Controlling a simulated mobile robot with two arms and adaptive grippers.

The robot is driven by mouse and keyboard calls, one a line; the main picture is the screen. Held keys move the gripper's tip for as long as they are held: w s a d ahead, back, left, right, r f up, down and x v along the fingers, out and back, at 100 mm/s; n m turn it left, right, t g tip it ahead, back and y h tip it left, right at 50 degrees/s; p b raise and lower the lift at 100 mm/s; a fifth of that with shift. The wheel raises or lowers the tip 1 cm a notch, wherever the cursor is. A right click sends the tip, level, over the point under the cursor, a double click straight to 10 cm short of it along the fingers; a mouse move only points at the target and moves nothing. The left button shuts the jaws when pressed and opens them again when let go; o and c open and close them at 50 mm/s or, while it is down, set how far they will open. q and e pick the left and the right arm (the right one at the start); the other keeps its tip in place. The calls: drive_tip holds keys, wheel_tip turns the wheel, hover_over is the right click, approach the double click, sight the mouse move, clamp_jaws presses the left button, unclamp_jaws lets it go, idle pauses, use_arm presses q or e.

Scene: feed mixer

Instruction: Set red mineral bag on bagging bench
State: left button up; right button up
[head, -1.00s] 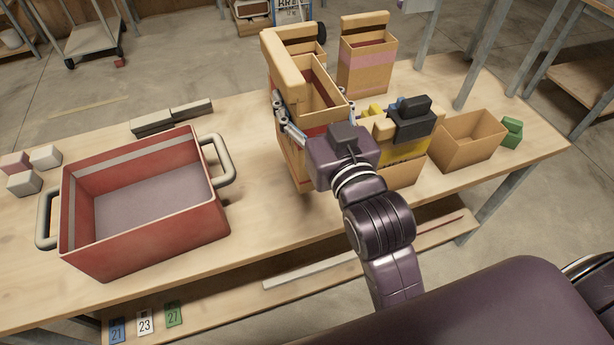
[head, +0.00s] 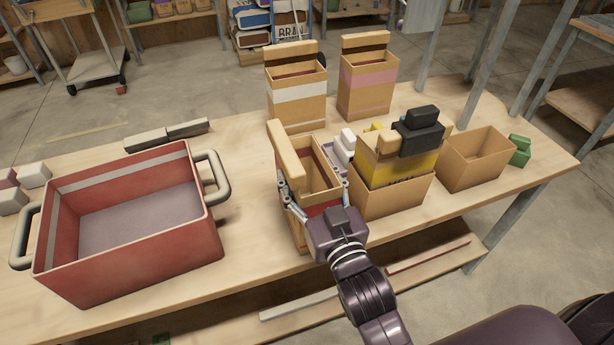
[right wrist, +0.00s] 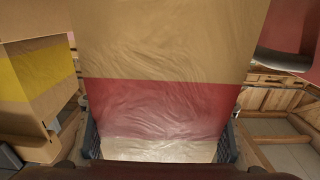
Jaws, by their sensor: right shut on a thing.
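The red mineral bag (head: 322,178) is a tan paper bag with a red band and an open top. My right gripper (head: 316,203) is shut on it, with one finger on each side. The bag is roughly upright near the front edge of the bagging bench (head: 252,215). I cannot tell whether its base touches the bench. In the right wrist view the bag (right wrist: 165,50) fills the middle, its red band between the fingers (right wrist: 160,140). My left gripper is not in view.
A red handled tub (head: 130,255) stands left. A yellow-banded bag (head: 400,168) with a black device stands close right, beside an open tan box (head: 475,160). White-banded (head: 298,95) and pink-banded (head: 368,78) bags stand behind. Bare bench lies between tub and held bag.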

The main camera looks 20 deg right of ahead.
sight(321, 205)
drive_tip(key=shift+f, duration=0.2)
drive_tip(key=o, duration=2.1)
drive_tip(key=shift+s+r, duration=0.1)
drive_tip(key=s+b, duration=0.1)
drive_tip(key=s, duration=0.9)
drive_tip(key=shift+d, duration=0.2)
drive_tip(key=shift+s, duration=0.85)
